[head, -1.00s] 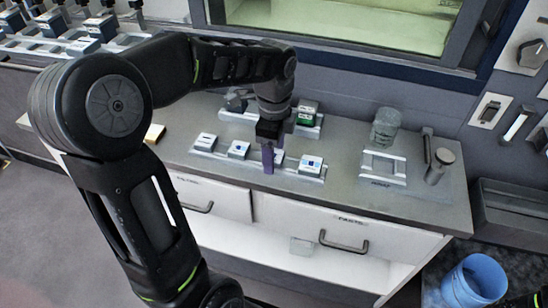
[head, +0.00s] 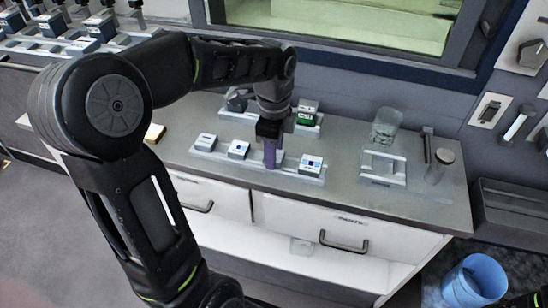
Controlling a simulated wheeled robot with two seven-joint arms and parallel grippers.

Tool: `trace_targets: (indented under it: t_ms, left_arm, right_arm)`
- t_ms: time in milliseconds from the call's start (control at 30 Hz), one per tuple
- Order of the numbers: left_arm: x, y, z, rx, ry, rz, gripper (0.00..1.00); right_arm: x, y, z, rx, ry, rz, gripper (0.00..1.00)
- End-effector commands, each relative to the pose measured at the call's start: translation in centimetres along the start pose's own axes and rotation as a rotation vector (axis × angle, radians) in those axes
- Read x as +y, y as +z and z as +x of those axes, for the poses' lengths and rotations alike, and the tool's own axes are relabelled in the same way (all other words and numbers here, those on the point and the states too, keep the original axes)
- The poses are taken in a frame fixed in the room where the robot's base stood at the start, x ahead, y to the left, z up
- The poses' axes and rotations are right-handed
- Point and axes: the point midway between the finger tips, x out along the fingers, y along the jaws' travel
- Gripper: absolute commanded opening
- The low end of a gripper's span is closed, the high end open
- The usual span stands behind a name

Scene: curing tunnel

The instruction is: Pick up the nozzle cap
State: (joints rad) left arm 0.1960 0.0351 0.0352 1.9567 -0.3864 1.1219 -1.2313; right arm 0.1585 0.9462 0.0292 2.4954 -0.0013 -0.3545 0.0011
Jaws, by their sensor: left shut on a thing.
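My left gripper (head: 270,160) points down over the front row of the workbench, with purple at its lower end. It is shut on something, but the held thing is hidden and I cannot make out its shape. I cannot tell for sure which thing is the nozzle cap; it may be what is in the fingers. The gripper is over a low front tray (head: 288,177), between a small block with a blue mark (head: 239,149) and a larger white and blue block (head: 311,163).
A green-marked box (head: 306,113) stands on a tray behind the gripper. To the right are a clear jar (head: 386,124), a light plate (head: 384,167) and a grey cylinder (head: 440,165). A window frame bounds the back. A blue bin (head: 474,282) is on the floor.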

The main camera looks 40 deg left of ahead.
Motion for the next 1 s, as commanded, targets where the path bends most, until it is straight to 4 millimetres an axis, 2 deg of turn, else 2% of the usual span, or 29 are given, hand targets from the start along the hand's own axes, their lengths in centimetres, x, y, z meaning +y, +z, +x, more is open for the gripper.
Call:
trace_targets:
  t_ms: [33,167,400,533,667,1000]
  left_arm:
    - [0.0,0.0,0.0,0.000,0.000,0.000,0.10]
    - [0.0,0.0,0.0,0.000,0.000,0.000,0.00]
    - [0.0,0.0,-0.1,0.000,-0.001,0.000,0.00]
    - [-0.1,0.0,-0.8,0.000,-0.002,0.000,0.00]
    - [-0.1,0.0,-2.6,0.000,-0.005,0.000,0.00]
    - [-0.1,-0.1,-9.0,0.001,-0.002,0.000,0.00]
  right_arm:
    - [0.0,0.0,0.0,0.000,0.000,0.000,0.36]
    - [0.0,0.0,0.0,0.000,0.000,0.000,0.36]
    - [0.0,0.0,0.0,0.000,0.000,0.000,0.36]
    - [0.0,0.0,0.1,0.000,0.000,0.000,0.36]
    - [0.1,0.0,0.1,0.000,0.000,0.000,0.36]
    - [0.0,0.0,0.0,0.000,0.000,0.000,0.36]
